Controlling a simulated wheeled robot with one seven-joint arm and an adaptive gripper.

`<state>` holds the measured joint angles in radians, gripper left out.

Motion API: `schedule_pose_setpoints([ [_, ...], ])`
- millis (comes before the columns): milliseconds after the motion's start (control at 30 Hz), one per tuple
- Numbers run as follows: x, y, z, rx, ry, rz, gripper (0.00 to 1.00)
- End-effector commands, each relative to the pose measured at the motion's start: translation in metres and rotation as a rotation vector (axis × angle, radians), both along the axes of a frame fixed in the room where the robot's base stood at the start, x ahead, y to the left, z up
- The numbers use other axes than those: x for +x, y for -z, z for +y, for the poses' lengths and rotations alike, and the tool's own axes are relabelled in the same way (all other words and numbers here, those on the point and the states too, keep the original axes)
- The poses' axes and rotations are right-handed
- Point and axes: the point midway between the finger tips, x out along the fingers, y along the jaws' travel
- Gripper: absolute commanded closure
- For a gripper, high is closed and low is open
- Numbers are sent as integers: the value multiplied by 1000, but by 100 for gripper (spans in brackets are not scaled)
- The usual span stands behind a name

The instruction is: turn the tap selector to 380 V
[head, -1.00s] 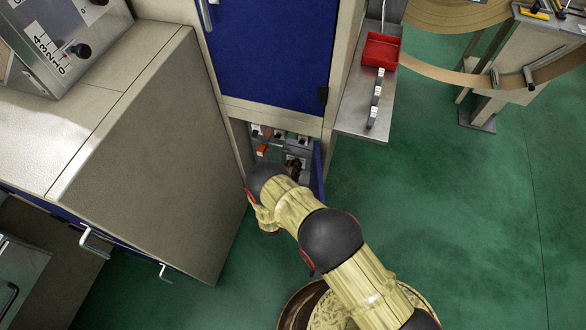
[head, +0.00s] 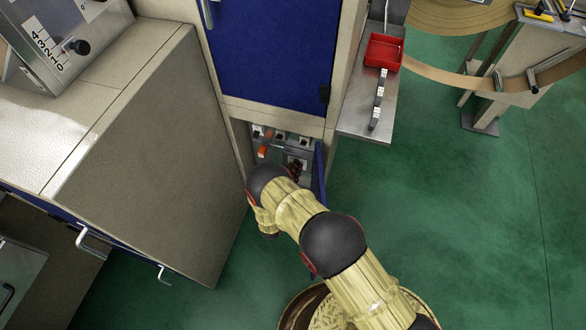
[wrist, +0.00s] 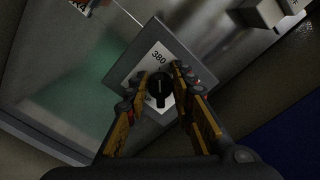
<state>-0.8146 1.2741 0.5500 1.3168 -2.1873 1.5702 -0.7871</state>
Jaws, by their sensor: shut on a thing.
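The tap selector is a black round knob (wrist: 159,92) on a grey square plate (wrist: 128,70) with a white label. The number 380 (wrist: 159,57) stands on the label above the knob in the wrist view. A pale line on the knob points up, roughly toward 380. Another marking at lower left is partly hidden by a finger. My gripper (wrist: 160,82) is shut on the knob, one finger on each side. In the head view my arm reaches into the low open compartment (head: 282,145), and the selector is hard to make out there.
A blue door (head: 319,175) stands open at the compartment's right. An orange part (head: 263,152) is inside at left. A beige cabinet (head: 150,150) stands left of my arm. A metal shelf (head: 358,122) with a red bin (head: 383,51) is at right.

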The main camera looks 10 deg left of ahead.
Motion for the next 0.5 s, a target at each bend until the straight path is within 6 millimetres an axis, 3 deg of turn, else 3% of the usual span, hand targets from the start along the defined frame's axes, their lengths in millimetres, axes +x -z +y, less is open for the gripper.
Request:
schedule_pose_setpoints([
  [67, 0, 0, 2, 2, -3, 0, 100],
  [100, 0, 0, 2, 2, -3, 0, 73],
  [333, 0, 0, 1, 2, -1, 0, 60],
  [500, 0, 0, 1, 1, -1, 0, 60],
])
